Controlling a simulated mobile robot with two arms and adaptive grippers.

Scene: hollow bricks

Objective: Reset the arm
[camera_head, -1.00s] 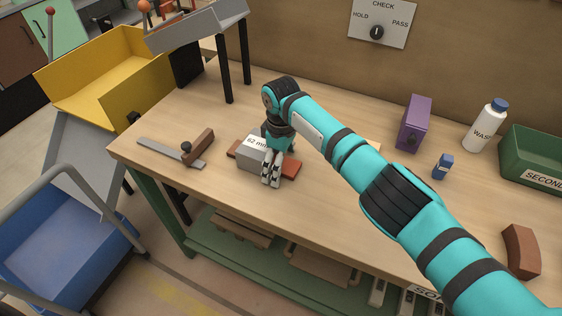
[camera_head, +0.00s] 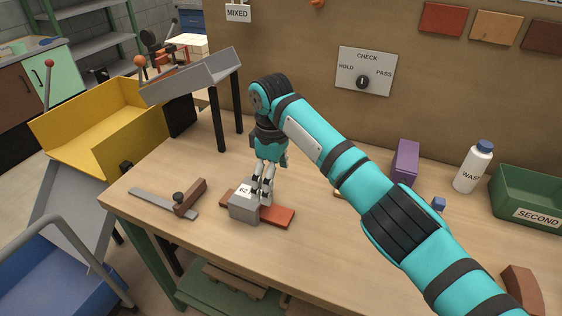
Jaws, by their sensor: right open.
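My right arm (camera_head: 335,148) reaches in from the lower right across the bench. My right gripper (camera_head: 262,193) points down with its fingers open, just behind and above a grey block (camera_head: 243,212) with a white "62" label. The fingertips overlap the label's right side in the picture; I cannot tell whether they touch. The grey block sits on or against a flat red-orange brick (camera_head: 278,215) on the bench. My left gripper is not in view.
The wooden bench (camera_head: 330,255) is clear at front middle. A caliper-like tool (camera_head: 165,203) lies left. A purple box (camera_head: 405,160), a white bottle (camera_head: 473,167), a green "SECOND" bin (camera_head: 520,208) and a curved brown brick (camera_head: 521,288) are right. A grey chute (camera_head: 195,80) stands back left.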

